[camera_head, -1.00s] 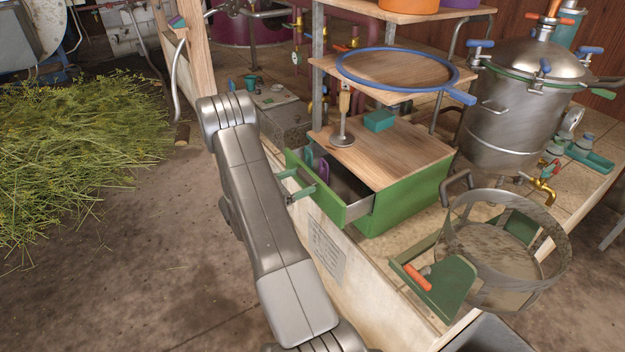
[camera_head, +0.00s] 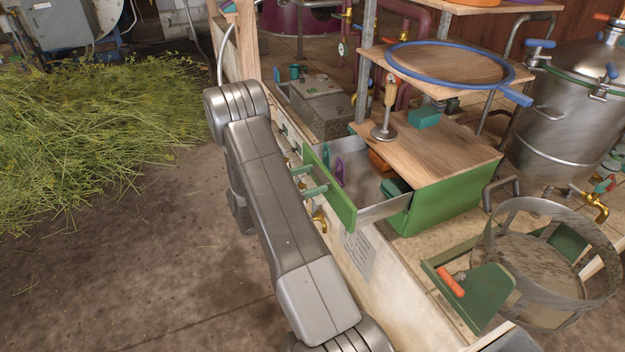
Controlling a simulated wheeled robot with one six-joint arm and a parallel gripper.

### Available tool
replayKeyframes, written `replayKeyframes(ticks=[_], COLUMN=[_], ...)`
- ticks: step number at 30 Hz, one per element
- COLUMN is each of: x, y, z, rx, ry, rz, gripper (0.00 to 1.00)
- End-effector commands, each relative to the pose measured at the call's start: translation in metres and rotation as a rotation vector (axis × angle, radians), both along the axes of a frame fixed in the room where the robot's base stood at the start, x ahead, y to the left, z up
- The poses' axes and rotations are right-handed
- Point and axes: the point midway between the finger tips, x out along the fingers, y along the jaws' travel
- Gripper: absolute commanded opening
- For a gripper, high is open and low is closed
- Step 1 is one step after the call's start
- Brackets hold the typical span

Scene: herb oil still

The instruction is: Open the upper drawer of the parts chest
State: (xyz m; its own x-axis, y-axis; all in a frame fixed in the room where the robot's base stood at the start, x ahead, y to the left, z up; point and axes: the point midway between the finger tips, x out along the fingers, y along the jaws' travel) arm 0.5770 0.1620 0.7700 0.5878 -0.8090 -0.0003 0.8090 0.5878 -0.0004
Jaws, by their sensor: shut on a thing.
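The parts chest (camera_head: 452,190) has green sides and a wooden top and stands on the tiled bench. Its upper drawer (camera_head: 379,212) is pulled well out to the left, with a green front and grey walls. Purple pieces (camera_head: 339,172), an orange piece (camera_head: 379,161) and a dark teal piece (camera_head: 395,190) show inside. The teal handle (camera_head: 316,189) sticks out from the drawer front, and its outer part is hidden behind my arm. My gripper is hidden behind my grey arm, so its hold on the handle cannot be seen.
A metal stand with a wooden handle (camera_head: 384,130) and a teal block (camera_head: 424,117) stand on the chest top. A blue hoop (camera_head: 452,91) lies on the shelf above. A mesh basket (camera_head: 545,262) and steel still (camera_head: 565,115) are at right. Open floor (camera_head: 130,270) lies left.

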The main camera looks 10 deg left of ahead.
Motion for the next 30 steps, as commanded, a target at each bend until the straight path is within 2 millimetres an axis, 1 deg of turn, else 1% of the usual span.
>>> replayKeyframes(ticks=[4, 5, 6, 7, 14, 17, 22, 30], x=[0.0, 0.0, 0.0, 0.0, 0.0, -0.003, -0.018, -0.054], y=[0.0, 0.0, 0.0, 0.0, 0.001, 0.005, 0.027, 0.077], z=[0.0, 0.0, 0.0, 0.0, 0.0, 0.0, 0.0, -0.001], rx=[0.0, 0.0, 0.0, 0.0, 0.0, 0.001, 0.0, 0.001], ry=[-0.001, -0.001, -0.001, -0.001, 0.0, -0.001, -0.001, -0.002], rz=[0.001, 0.001, 0.001, 0.001, 0.001, 0.001, 0.005, 0.005], gripper=[0.41, 0.88, 0.95, 1.0, 1.0, 1.0, 1.0, 1.0])
